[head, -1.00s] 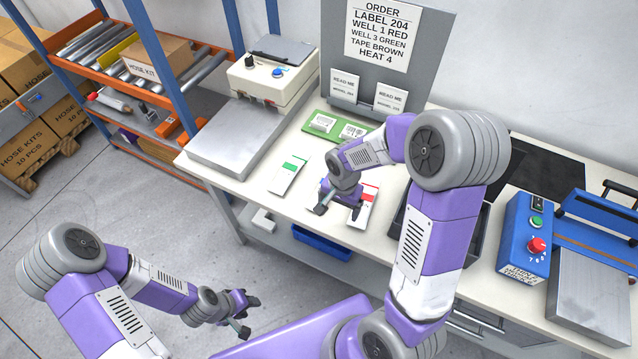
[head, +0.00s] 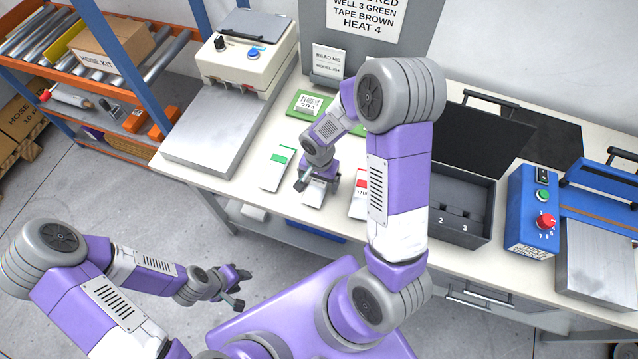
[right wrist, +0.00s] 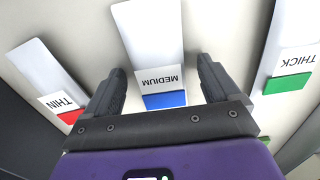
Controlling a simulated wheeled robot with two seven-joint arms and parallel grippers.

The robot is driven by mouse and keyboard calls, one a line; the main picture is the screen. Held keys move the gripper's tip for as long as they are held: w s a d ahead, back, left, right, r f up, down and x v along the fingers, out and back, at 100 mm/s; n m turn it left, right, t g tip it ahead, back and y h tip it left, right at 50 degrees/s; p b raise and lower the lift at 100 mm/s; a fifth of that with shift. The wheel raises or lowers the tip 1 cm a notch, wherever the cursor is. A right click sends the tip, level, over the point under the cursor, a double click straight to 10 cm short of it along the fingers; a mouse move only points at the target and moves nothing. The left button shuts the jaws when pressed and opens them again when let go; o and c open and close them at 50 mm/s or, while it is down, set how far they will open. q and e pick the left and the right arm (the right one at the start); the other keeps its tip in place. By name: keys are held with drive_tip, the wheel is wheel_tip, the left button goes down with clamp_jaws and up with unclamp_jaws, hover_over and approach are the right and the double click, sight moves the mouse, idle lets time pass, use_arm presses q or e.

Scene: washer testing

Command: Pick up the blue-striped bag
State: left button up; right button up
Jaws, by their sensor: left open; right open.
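The blue-striped bag (right wrist: 152,40) is a flat white packet with a blue band and a MEDIUM label, lying on the bench in the right wrist view. In the head view its white end (head: 314,194) shows under my right gripper, which hides the rest. My right gripper (head: 318,184) is open over this bag. In the right wrist view its fingers (right wrist: 160,82) stand on either side of the bag near the blue band; I cannot tell how high above the bench they are. My left gripper (head: 238,284) is open and empty, off the bench's front.
The green-striped THICK bag (head: 275,172) lies left of the blue one, the red-striped THIN bag (head: 358,200) right. A green board (head: 304,104) lies behind. An open black case (head: 462,200) and a blue control box (head: 533,215) stand to the right.

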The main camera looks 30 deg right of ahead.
drive_tip(key=c, duration=1.2)
